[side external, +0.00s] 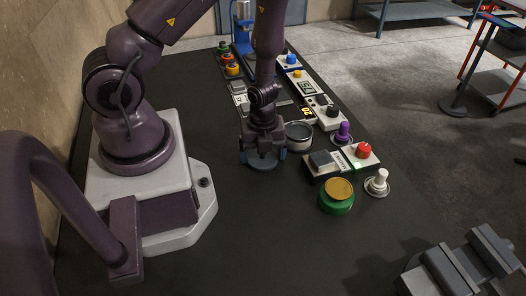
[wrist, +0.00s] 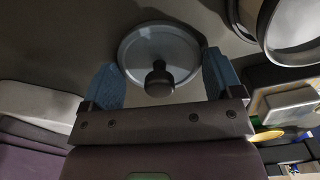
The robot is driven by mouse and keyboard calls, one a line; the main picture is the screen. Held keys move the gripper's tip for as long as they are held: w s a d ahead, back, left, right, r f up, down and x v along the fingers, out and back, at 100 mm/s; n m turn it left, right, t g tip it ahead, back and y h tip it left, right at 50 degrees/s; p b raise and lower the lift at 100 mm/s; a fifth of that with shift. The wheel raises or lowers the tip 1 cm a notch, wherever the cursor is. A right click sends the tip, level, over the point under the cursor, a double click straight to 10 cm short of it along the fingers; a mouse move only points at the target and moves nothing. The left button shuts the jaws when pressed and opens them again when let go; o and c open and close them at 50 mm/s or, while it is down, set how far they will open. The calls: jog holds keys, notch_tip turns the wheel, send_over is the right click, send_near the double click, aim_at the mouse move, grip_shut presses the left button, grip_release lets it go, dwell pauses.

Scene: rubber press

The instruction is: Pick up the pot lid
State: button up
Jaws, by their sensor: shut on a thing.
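The pot lid (wrist: 138,48) is a round grey disc with a black knob at its middle. I cannot tell whether the lid touches the table. An open round grey pot (side external: 299,136) stands just to the right of my gripper.
Several button and switch boxes line the table right of my gripper, among them a red button (side external: 363,150), a purple knob (side external: 343,132) and a green round button with a yellow top (side external: 337,194). The dark table (side external: 245,240) is clear in front of my gripper.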

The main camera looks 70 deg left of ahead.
jog(key=shift+s+r, duration=0.1)
jog(key=shift+r, duration=0.1)
jog(key=shift+d+r, duration=0.1)
jog(key=shift+r, duration=0.05)
jog(key=r, duration=0.7)
jog(key=shift+w+a+r, duration=0.2)
jog(key=shift+a+r, duration=0.05)
jog(key=shift+r, duration=0.05)
jog(key=shift+d+r, duration=0.15)
jog(key=shift+r, duration=0.4)
jog(key=w+a, duration=0.1)
jog(key=w, duration=0.2)
jog(key=w+a, duration=0.1)
jog(key=w, duration=0.3)
jog(key=w+a, duration=0.1)
jog(key=w, duration=0.2)
jog(key=shift+w+r, duration=0.15)
jog(key=shift+w, duration=0.1)
jog(key=shift+f, duration=2.5)
jog(key=shift+f, duration=0.15)
